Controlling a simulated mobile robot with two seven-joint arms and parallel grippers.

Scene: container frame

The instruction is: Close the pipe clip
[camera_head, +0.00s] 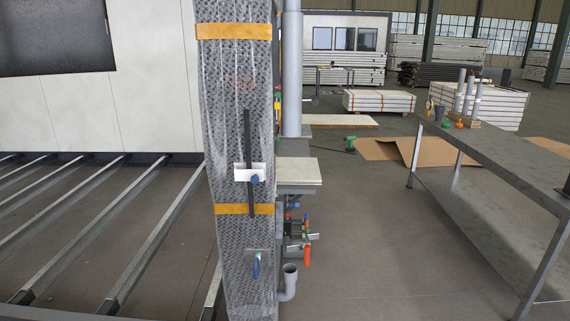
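A grey vertical pipe (291,70) stands just right of the wrapped column (240,100). Small coloured parts show along the column's right edge beside the pipe. They are too small to tell which, if any, is the pipe clip, or whether it is open or shut. Lower down, a short grey pipe elbow (288,285) opens upward near the floor. Neither of my grippers shows in the head view.
A valve with an orange-red handle (306,255) and a pale shelf (298,171) stick out right of the column. A steel workbench (500,155) stands at the right. Metal rails (150,260) cover the left floor.

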